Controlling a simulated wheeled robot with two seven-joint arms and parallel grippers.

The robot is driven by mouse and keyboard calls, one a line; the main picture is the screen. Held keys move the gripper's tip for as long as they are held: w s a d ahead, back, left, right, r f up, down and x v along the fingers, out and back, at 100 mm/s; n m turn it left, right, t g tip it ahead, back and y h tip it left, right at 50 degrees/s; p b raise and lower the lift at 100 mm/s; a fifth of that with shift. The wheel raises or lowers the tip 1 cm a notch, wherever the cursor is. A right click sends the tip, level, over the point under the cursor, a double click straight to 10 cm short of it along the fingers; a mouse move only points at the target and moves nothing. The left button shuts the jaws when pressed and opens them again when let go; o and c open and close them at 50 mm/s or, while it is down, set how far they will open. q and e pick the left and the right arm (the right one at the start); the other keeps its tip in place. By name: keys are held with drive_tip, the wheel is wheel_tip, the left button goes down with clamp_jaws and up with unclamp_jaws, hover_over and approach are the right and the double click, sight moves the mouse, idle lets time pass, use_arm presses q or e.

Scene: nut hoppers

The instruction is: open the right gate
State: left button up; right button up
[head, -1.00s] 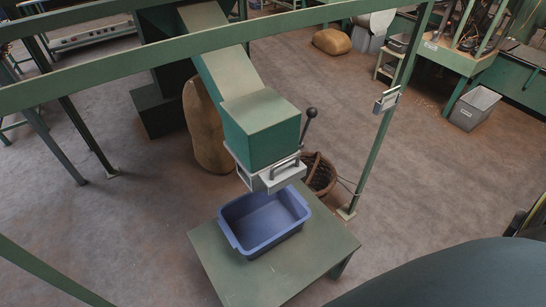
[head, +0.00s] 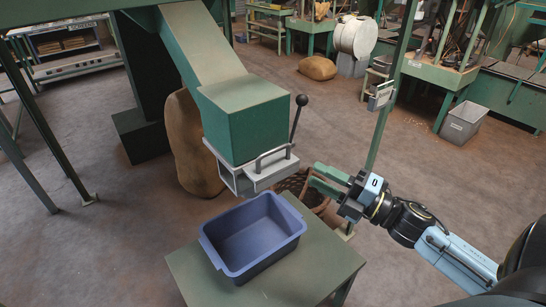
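One green hopper (head: 245,118) shows, with a grey metal gate (head: 238,180) under its spout. The gate has a bar handle (head: 274,158) on its front and right side. An upright lever with a black knob (head: 301,100) stands at its right. My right gripper (head: 314,174) comes in from the right with its green fingers apart and empty. In the picture it is a short way right of the handle and below the lever knob, not touching either. A blue bin (head: 252,240) stands below the gate; its visible inside looks empty. My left gripper is out of view.
The bin stands on a green table (head: 318,262). A wicker basket (head: 290,184) is on the floor behind, partly hidden. A green frame post (head: 388,115) with a small box (head: 380,96) rises behind my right arm. A brown sack (head: 192,145) stands behind the hopper.

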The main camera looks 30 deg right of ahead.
sight(273, 150)
drive_tip(key=x, duration=1.2)
drive_tip(key=shift+w, duration=0.25)
clamp_jaws()
